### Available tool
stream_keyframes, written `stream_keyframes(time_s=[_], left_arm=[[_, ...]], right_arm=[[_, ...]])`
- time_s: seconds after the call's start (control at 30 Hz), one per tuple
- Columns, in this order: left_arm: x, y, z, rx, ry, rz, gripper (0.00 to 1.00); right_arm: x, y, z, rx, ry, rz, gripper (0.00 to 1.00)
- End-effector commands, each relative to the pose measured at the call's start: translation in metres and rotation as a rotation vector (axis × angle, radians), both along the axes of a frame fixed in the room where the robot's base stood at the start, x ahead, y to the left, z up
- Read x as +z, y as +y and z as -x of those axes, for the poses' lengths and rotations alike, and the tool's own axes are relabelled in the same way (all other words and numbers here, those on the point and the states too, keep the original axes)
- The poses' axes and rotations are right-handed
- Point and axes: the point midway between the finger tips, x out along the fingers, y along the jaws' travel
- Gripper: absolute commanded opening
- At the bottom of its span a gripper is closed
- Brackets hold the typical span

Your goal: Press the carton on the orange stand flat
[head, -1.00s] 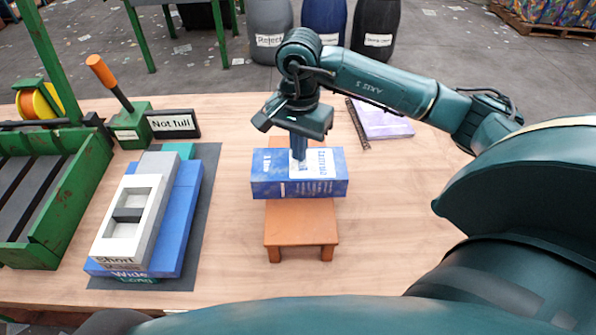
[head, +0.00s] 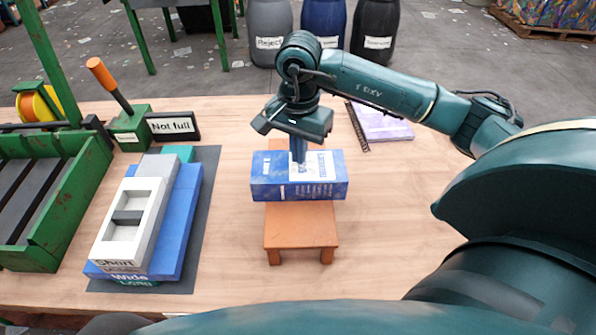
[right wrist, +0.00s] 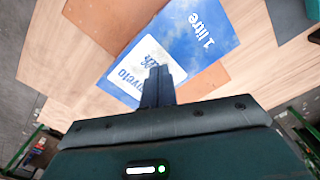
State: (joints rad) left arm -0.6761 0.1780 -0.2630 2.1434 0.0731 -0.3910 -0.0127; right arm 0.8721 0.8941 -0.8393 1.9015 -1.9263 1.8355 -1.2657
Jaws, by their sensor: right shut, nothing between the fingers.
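The blue and white carton (head: 268,184) lies on its side across the orange stand (head: 301,228), and its ends stick out past the stand. It keeps a box shape, with a front face and a top face. My right gripper (head: 299,160) points down over the middle of the carton's top, shut and empty. Its fingertips look to touch or nearly touch the top. In the right wrist view the shut fingers (right wrist: 158,88) stand against the carton (right wrist: 195,42) by its white label. Contact is hard to tell. My left gripper is out of view.
Left of the stand, blue, grey and white nested blocks (head: 180,220) sit on a dark mat (head: 206,195). A flat purple pack (head: 385,124) lies behind right.

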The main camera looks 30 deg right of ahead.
Motion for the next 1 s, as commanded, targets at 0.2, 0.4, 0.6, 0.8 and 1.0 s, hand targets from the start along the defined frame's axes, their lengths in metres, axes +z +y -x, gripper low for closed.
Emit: stream_keyframes(time_s=[0.2, 0.4, 0.6, 0.8, 1.0], left_arm=[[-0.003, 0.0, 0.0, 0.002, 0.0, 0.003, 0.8], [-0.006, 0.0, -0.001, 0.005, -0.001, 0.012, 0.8], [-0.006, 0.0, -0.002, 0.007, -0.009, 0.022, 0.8], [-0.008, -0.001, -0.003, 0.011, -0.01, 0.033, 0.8], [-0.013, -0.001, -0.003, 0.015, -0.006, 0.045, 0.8]], right_arm=[[-0.004, 0.0, 0.0, 0.0, 0.0, 0.0, 0.0], [-0.009, 0.0, 0.0, 0.0, 0.0, 0.0, 0.0], [-0.014, 0.0, 0.0, 0.0, 0.0, 0.0, 0.0], [-0.02, 0.0, 0.0, 0.0, 0.001, 0.0, 0.0], [-0.025, 0.0, 0.0, -0.001, 0.001, 0.0, 0.0]])
